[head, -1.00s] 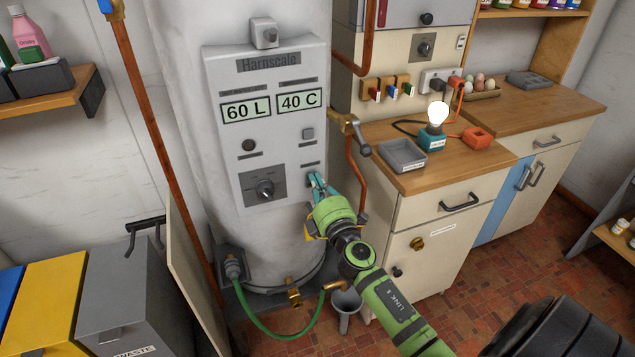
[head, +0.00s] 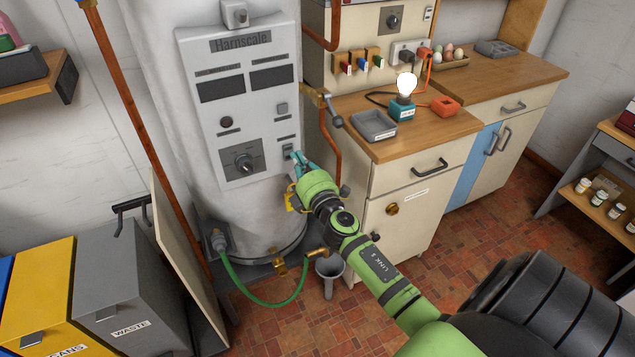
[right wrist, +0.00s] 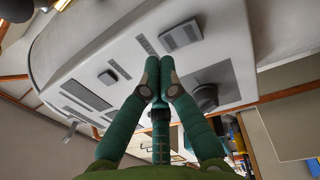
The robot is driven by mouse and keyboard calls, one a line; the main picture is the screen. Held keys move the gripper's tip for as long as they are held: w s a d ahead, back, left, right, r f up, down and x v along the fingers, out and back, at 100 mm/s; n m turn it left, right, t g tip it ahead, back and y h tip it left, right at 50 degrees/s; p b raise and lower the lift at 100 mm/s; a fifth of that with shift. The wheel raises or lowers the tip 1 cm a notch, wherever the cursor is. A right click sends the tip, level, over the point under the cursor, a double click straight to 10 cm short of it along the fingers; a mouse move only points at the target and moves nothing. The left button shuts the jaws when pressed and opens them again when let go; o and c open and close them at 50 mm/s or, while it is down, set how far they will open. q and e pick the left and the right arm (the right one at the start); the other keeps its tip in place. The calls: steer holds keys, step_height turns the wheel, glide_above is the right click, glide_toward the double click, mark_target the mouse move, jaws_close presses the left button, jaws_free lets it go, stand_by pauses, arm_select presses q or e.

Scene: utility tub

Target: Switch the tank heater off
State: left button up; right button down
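The tank heater (head: 160,60) is a tall white cylinder with a grey Harnscale control panel (head: 205,140). Both of its displays (head: 220,88) are dark. A dial (head: 242,162) sits low on the panel, with a small switch (head: 287,148) to its right. My right gripper (head: 297,158) is just beside this switch; contact is unclear in the head view. In the right wrist view its green fingers (right wrist: 160,64) are together with nothing between them, and the switch (right wrist: 181,36) shows above the tips. My left gripper is not in view.
A wooden-topped cabinet (head: 390,148) with a lit bulb (head: 407,84) and a grey tray (head: 373,125) stands right of the heater. A pipe valve (head: 322,100) juts out near my right gripper. Waste bins (head: 130,290) stand at lower left. A green hose (head: 260,303) hangs below the tank.

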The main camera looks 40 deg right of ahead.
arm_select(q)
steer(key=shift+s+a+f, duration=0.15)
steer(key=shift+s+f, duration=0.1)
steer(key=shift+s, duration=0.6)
arm_select(e)
steer(key=r+v, duration=0.2)
steer(key=v, duration=0.8)
steer(key=shift+s+r, duration=0.25)
steer(key=shift+s, duration=0.05)
